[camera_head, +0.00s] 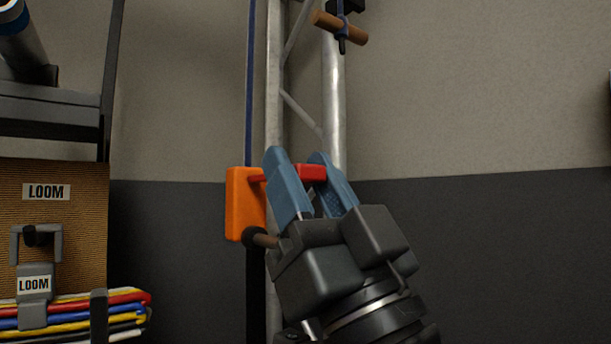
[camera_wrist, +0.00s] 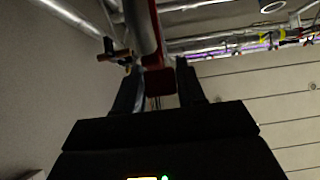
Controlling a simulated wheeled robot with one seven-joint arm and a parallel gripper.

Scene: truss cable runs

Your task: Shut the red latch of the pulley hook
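In the head view the orange pulley hook body (camera_head: 244,204) hangs beside the truss upright. A thin red bar runs from it to the right, partly hidden behind a blue finger, and the red latch (camera_head: 313,173) shows as a small block at its end. My gripper (camera_head: 303,168) points up with its two blue fingers apart, one on each side of the latch block. In the wrist view the red latch (camera_wrist: 160,83) sits in the gap between the dark fingers of my gripper (camera_wrist: 158,88). I cannot tell whether the fingers touch it.
The metal truss (camera_head: 274,110) stands right behind. A brown peg (camera_head: 340,27) with a blue cord is above. A brown board (camera_head: 60,220) with LOOM labels and coloured cables (camera_head: 75,310) is at the left. The wall to the right is clear.

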